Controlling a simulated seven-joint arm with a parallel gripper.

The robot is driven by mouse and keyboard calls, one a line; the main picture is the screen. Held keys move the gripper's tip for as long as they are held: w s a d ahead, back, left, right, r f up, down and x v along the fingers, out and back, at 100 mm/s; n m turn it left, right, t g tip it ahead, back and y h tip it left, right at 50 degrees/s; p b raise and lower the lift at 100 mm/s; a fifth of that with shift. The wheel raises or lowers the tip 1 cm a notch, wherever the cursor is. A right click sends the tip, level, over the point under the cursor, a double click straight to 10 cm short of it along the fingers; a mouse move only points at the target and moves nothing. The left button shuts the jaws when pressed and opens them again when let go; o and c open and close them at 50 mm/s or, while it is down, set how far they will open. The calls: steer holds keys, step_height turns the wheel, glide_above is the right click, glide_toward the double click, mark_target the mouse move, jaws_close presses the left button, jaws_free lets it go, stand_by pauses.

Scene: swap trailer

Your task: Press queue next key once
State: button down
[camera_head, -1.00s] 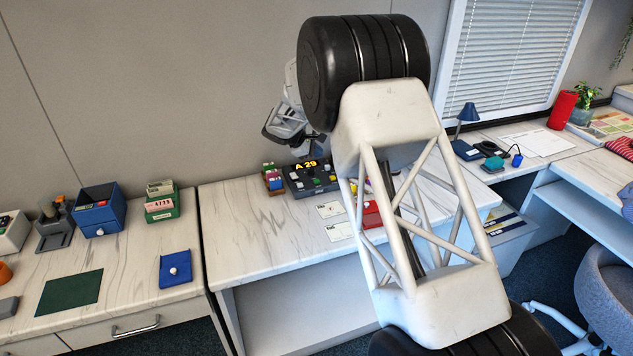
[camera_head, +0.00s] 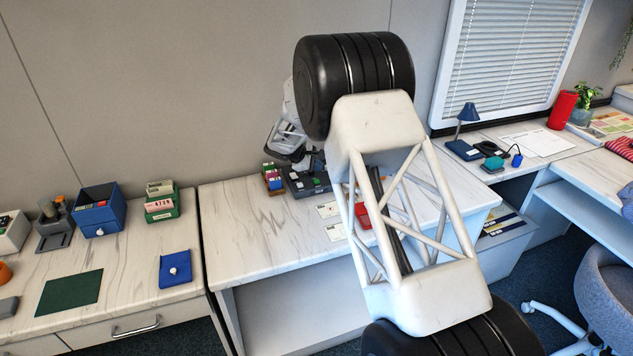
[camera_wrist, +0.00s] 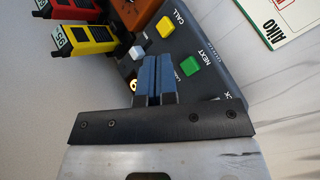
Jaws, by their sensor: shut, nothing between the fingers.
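The dark queue console (camera_head: 300,184) stands on the middle desk, partly hidden behind my arm and gripper. In the wrist view, a green key (camera_wrist: 190,66) sits beside the word NEXT. A yellow key (camera_wrist: 165,27) sits by CALL, and a white key (camera_wrist: 137,52) is to the left. My gripper (camera_wrist: 153,62) is shut and empty, its blue fingers together over the console. The fingertips appear left of the green key and below the yellow one. A clear gap shows beside the green key in the picture; the fingertips' height above the console cannot be told.
Yellow and red tagged devices (camera_wrist: 85,38) and an orange-brown block (camera_wrist: 140,10) lie close by the console. A white AIKO card (camera_wrist: 275,18) lies on the other side. A red item (camera_head: 362,216) is on the desk. The desk's left part is clear.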

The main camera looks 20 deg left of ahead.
steer(key=shift+f, duration=1.4)
steer(key=shift+f, duration=1)
stand_by(2.2)
steer(key=shift+r, duration=0.95)
stand_by(0.4)
steer(key=shift+r, duration=2.5)
